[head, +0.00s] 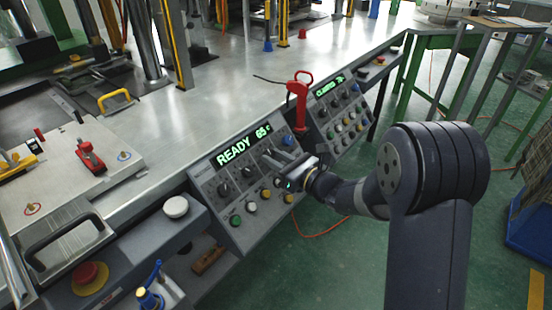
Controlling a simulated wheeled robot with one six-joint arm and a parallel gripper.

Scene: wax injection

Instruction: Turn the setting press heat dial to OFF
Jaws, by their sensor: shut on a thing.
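The grey control panel (208,188) on the bench front has a green display (243,145) reading READY 65 °C. Black dials, one of them a black dial (224,189) at the left, sit below the display, with coloured buttons under them. My gripper (274,158) reaches in from the right and is shut on a dial at the right part of this panel. The fingers hide most of that dial, so its label and pointer position cannot be read.
A blue knob (288,139) sits close beside my gripper. A second panel (345,125) with a green display stands to the right. A red-handled tool (299,95) stands upright between the panels. A white round button (176,206) and red button (90,277) are at the left.

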